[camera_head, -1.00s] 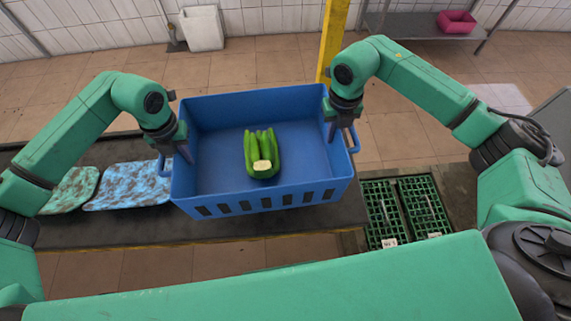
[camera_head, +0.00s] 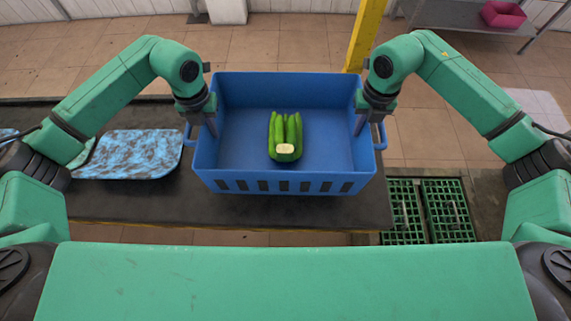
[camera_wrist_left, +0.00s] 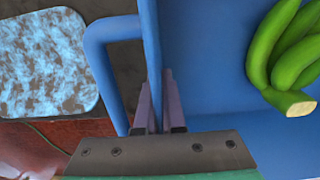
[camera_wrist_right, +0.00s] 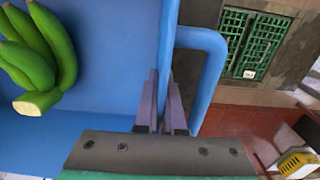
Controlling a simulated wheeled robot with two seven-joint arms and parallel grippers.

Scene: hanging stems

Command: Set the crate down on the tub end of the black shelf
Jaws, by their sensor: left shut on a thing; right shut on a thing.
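The blue crate (camera_head: 236,174) is upright over the right part of the black shelf (camera_head: 130,205). I cannot tell whether its base touches the shelf. A bunch of green bananas (camera_head: 285,135) lies inside it. My left gripper (camera_head: 212,126) is shut on the crate's left wall, and in the left wrist view its fingers (camera_wrist_left: 160,105) pinch the rim beside the handle. My right gripper (camera_head: 359,125) is shut on the right wall, and the right wrist view shows its fingers (camera_wrist_right: 161,105) pinching the rim beside the other handle.
A blue-white mottled flat piece (camera_head: 130,154) lies on the shelf left of the crate. Green grates (camera_head: 448,212) are in the floor right of the shelf. A yellow post (camera_head: 364,37) stands behind. A pink tub (camera_head: 503,15) is on a grey shelf at the far right.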

